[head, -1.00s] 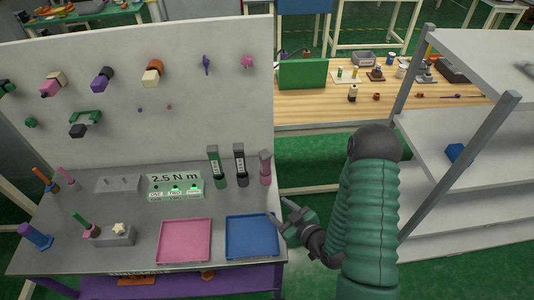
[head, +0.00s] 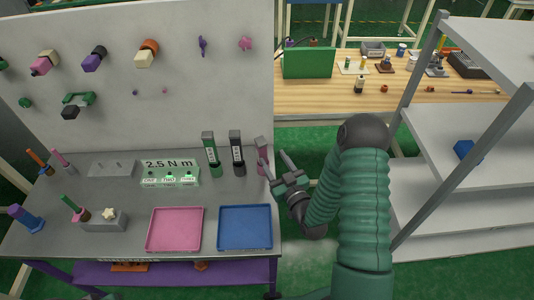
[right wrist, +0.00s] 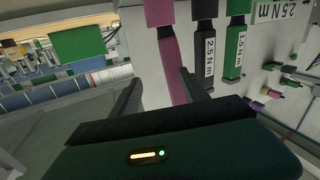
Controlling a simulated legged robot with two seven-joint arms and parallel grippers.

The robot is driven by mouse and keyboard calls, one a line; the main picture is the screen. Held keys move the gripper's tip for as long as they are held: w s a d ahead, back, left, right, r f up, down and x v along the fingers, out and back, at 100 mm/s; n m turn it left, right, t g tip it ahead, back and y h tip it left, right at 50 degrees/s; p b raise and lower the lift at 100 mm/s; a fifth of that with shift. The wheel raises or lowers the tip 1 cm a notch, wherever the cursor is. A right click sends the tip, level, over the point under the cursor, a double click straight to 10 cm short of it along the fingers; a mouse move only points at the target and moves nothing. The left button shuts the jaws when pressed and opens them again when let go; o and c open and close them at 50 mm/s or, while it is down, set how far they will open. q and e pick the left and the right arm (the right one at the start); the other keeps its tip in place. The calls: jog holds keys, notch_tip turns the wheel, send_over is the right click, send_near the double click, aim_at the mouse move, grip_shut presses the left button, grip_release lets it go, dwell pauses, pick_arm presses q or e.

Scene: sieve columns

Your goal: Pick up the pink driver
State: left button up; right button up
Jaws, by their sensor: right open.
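The pink driver (head: 262,148) stands upright at the right edge of the grey workbench, beside a black driver (head: 236,152) and a green driver (head: 210,155). My right gripper (head: 274,162) is open just to the right of the pink driver, its fingers pointing toward it and one fingertip overlapping its lower part. In the right wrist view, the pink driver (right wrist: 173,66) appears between the two open fingers (right wrist: 162,90). I cannot tell whether they touch it. My left gripper is not in view.
A pink tray (head: 150,244) and a blue tray (head: 221,245) lie at the bench front. A lit 2.5 N m display block (head: 169,165) is behind them. A grey shelf rack (head: 420,150) stands right of my arm. A pegboard (head: 130,60) with tools rises behind.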

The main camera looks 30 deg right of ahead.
aim_at(264, 157)
jog(key=w, duration=0.1)
jog(key=w+a, duration=0.1)
jog(key=w, duration=0.1)
jog(key=w+a, duration=0.1)
jog(key=shift+w+a+r+p, duration=0.15)
jog(key=shift+w+a+p, duration=0.1)
jog(key=shift+p, duration=0.1)
jog(key=shift+w, duration=0.4)
jog(key=shift+s+d+f, duration=0.1)
jog(key=shift+d+f, duration=0.1)
jog(key=shift+d, duration=0.4)
jog(key=shift+c, duration=0.5)
jog(key=shift+d+f, duration=0.15)
jog(key=shift+d, duration=0.2)
jog(key=c, duration=0.5)
jog(key=shift+a, duration=0.35)
jog(key=c, duration=0.4)
jog(key=shift+a+r, duration=0.25)
jog(key=shift+a, duration=0.1)
grip_shut()
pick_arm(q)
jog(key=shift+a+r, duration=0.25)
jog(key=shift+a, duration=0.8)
pick_arm(e)
jog(key=shift+d, duration=0.15)
